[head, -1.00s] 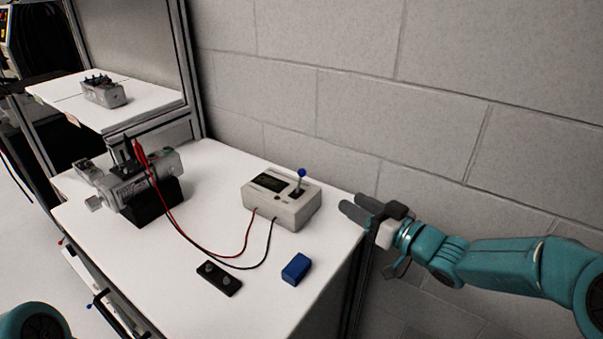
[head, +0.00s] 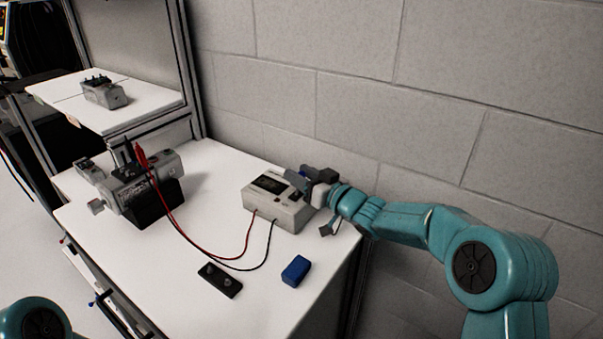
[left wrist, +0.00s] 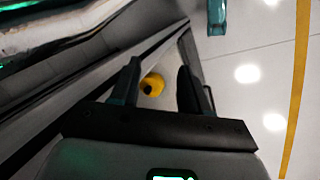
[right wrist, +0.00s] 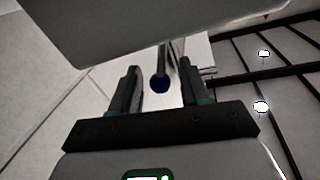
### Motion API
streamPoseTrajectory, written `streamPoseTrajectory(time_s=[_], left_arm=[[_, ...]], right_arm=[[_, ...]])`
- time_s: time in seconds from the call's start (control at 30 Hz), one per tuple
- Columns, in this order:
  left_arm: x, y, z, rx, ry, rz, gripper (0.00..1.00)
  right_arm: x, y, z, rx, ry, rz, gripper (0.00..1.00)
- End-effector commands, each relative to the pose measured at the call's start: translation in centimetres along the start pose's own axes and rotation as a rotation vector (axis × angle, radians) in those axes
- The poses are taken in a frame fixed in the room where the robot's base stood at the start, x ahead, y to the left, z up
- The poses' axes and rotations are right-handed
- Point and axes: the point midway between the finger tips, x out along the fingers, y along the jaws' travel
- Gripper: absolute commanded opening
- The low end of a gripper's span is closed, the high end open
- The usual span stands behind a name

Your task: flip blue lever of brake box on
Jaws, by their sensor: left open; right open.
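The brake box (head: 270,205) is a light grey box with a dark display, standing on the white table. It also shows as a large grey shape across the top of the right wrist view (right wrist: 150,28). Its blue-tipped lever (right wrist: 160,83) shows between the fingers of my right gripper (right wrist: 163,86), which is open; I cannot tell whether a finger touches it. In the head view my right gripper (head: 305,180) is over the box's right end and hides the lever. My left gripper (left wrist: 158,82) is open and empty in the left wrist view, away from the box.
A grey motor on a black stand (head: 145,190) is at the table's left, with red and black wires running to the box. A blue block (head: 296,270) and a black plate with two knobs (head: 219,280) lie in front. A block wall (head: 440,90) stands behind.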

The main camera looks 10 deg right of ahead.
Motion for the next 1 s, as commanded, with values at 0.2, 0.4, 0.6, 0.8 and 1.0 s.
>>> streamPoseTrajectory(time_s=[0.2,0.4,0.6,0.8,1.0], left_arm=[[0.0,0.0,0.0,0.000,0.000,0.000,0.46],[0.0,0.0,0.0,0.000,0.000,0.000,0.46],[0.1,-0.1,0.0,0.000,0.000,0.000,0.46],[1.4,-0.5,0.0,0.000,0.000,0.000,0.46],[4.0,-1.5,-0.1,0.000,0.000,0.000,0.46]], right_arm=[[0.1,0.0,0.0,0.000,0.001,0.000,0.46],[0.1,0.0,0.0,0.000,0.001,0.000,0.00],[0.1,0.0,0.1,-0.005,0.002,0.000,0.00],[0.1,-0.2,0.3,-0.054,0.012,-0.003,0.00],[-0.1,-0.8,0.6,-0.179,0.038,-0.008,0.00]])
